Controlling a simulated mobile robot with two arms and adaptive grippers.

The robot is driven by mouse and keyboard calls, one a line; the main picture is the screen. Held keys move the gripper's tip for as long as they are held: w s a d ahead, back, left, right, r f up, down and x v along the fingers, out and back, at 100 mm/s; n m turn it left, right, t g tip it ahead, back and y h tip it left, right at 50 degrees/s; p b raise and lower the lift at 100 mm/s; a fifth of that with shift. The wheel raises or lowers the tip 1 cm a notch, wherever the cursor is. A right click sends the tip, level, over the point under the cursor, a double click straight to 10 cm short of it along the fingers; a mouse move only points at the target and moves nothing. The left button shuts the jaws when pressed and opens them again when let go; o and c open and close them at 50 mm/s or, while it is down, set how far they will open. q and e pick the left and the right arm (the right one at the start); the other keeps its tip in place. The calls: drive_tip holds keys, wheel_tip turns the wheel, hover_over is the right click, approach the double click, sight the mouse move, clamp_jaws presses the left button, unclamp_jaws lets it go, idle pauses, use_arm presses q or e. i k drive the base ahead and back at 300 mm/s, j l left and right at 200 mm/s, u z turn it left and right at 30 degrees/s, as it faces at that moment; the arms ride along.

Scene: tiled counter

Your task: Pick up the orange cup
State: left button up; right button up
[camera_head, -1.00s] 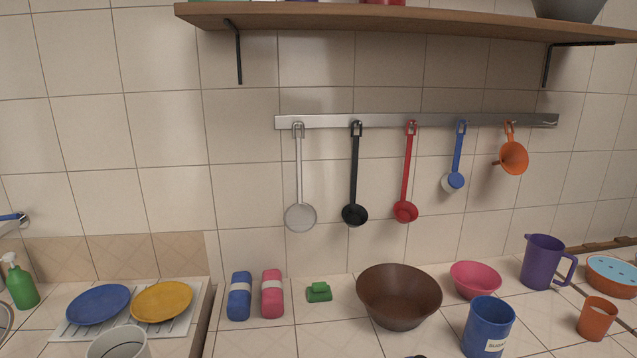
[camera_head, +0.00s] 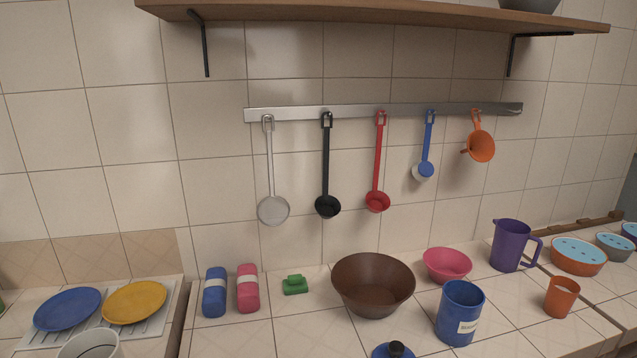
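The orange cup (camera_head: 561,297) stands upright on the tiled counter at the right, close to the counter's right front edge. It is small and open at the top. The purple pitcher (camera_head: 510,246) stands behind it to the left, and the blue canister (camera_head: 460,313) stands to its left, apart from it. Neither of my grippers shows in the head view, so I cannot see whether they are open or shut.
A brown bowl (camera_head: 373,285), a pink bowl (camera_head: 447,265) and an orange bowl with a blue top (camera_head: 578,256) stand on the counter. A blue lid (camera_head: 394,350) lies at the front. Utensils hang from a metal rail (camera_head: 400,111). A wooden shelf (camera_head: 380,20) is above.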

sight(560, 298)
drive_tip(key=z, duration=1.55)
